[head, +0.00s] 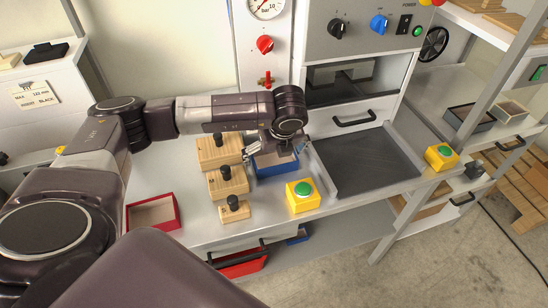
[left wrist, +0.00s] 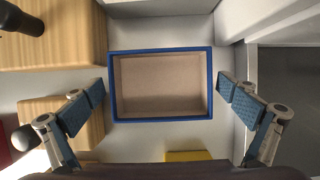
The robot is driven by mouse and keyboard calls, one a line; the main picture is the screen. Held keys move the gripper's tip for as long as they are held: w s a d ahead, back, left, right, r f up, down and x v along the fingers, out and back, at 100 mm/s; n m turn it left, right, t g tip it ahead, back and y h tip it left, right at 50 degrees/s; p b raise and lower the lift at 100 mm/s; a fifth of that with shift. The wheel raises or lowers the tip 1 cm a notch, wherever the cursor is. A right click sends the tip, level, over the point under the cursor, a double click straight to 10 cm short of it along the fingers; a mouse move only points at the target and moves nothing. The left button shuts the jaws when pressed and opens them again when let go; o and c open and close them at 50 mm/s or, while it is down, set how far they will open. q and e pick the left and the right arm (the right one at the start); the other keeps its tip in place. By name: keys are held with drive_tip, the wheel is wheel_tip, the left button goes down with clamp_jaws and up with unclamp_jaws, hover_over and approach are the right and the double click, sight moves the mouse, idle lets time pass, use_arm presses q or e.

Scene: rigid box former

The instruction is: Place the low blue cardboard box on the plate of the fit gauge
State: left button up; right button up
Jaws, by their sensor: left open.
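The low blue cardboard box (head: 275,166) stands open-topped on the grey bench, partly hidden by my left gripper (head: 283,150). In the left wrist view the box (left wrist: 160,86) shows whole, with a blue rim and a brown inside. My left gripper (left wrist: 160,108) is open above it, with one finger on each side and visible gaps to the walls. The fit gauge is not clearly identifiable; a dark plate-like piece (head: 46,53) sits on the white cabinet at the left, above a small sign. My right gripper is not in view.
Wooden blocks with black knobs (head: 228,181) stand left of the blue box. A red box (head: 153,213) lies further left. A yellow button box (head: 303,196) stands in front. A dark press bed (head: 365,163) with raised sides lies to the right.

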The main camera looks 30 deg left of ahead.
use_arm(q)
drive_tip(key=shift+f, duration=0.1)
drive_tip(key=shift+c, duration=0.3)
drive_tip(key=c, duration=1.1)
